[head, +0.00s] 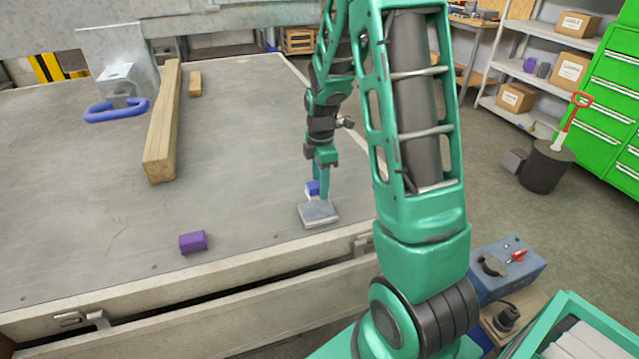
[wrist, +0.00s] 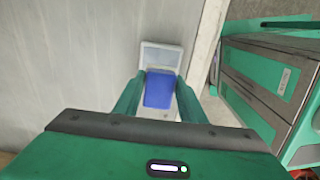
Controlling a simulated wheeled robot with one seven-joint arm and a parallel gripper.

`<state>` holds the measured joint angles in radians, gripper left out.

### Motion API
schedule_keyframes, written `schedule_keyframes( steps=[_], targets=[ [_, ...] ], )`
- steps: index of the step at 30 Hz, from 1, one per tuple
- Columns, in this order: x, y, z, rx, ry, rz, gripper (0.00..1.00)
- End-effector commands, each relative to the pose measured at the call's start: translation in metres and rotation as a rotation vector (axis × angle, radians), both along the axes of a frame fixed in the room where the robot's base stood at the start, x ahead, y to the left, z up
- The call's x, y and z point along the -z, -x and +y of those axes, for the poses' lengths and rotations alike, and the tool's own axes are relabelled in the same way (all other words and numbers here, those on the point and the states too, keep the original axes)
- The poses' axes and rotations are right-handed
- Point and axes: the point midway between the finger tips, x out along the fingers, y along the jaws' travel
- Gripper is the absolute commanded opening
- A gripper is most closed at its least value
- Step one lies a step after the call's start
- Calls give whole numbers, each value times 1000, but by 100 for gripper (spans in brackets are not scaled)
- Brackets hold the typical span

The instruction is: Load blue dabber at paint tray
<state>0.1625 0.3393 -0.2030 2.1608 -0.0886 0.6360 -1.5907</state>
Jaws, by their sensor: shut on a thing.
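The blue dabber (head: 312,188) is a small blue block, held between the fingers of my gripper (head: 325,178). In the wrist view the blue dabber (wrist: 159,90) fills the gap between the two green fingertips of my gripper (wrist: 158,92). The paint tray (head: 318,214) is a small grey rectangular tray lying on the grey deck near its right front corner. In the wrist view the tray's pale rim (wrist: 162,46) shows beyond and around the dabber. The dabber is over the tray; I cannot tell whether its underside touches the tray.
A purple block (head: 193,242) lies on the deck to the left. A long wooden beam (head: 163,125), a short wood piece (head: 195,83) and a blue ring handle (head: 117,110) lie farther back. The deck's raised front edge (head: 200,290) runs nearby.

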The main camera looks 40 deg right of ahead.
Motion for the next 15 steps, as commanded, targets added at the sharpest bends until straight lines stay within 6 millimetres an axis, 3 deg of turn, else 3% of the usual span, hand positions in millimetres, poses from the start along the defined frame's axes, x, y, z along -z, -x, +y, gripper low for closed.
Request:
schedule_keyframes(
  steps=[15],
  targets=[
    [46,0,1,0,0,0,19]
  ],
)
